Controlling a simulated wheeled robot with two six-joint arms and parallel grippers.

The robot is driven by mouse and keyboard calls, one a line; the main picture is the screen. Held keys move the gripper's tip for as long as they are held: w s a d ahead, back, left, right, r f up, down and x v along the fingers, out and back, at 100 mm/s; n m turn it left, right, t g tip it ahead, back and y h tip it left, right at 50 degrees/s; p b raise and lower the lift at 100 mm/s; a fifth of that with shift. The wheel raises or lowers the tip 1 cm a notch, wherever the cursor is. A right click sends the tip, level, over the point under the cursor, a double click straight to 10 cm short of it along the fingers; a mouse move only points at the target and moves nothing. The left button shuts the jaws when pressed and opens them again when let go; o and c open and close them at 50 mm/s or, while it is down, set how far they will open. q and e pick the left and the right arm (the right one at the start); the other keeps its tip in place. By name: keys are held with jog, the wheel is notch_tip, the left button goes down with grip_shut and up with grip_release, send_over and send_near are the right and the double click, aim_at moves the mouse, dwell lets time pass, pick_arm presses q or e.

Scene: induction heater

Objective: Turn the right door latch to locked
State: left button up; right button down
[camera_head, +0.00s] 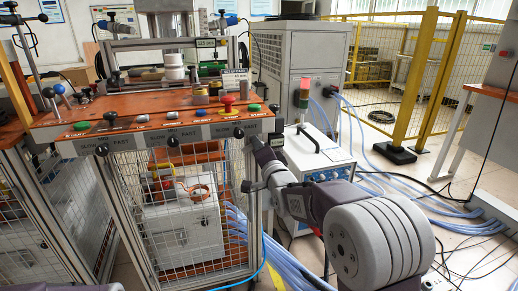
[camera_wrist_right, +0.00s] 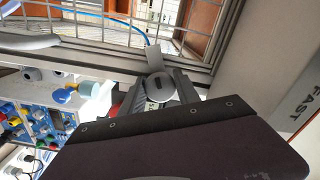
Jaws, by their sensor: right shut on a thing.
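The right door latch (camera_wrist_right: 158,86) shows in the right wrist view as a light round knob with a dark slot. A flat grey tab (camera_wrist_right: 153,58) reaches from it towards the mesh door's frame. My right gripper (camera_wrist_right: 160,90) is shut on this latch, with one grey finger on each side of the knob. In the head view my right gripper (camera_head: 251,187) is at the right edge of the mesh door (camera_head: 180,215) below the orange bench top. The latch is small there and largely hidden by the gripper.
Above the door is a control panel (camera_head: 150,118) with knobs and push buttons. A white and blue power unit (camera_head: 318,160) stands just right of the door, with blue hoses (camera_head: 380,185) on the floor. Yellow fencing (camera_head: 430,80) stands at the back right.

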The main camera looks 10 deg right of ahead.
jog(key=m, duration=0.4)
jog(key=shift+m, duration=0.3)
dwell(0.4)
jog(key=c, duration=1.2)
grip_release()
jog(key=shift+s, duration=0.15)
jog(key=s+p, duration=0.3)
jog(key=s, duration=0.6)
jog(key=shift+d, duration=0.15)
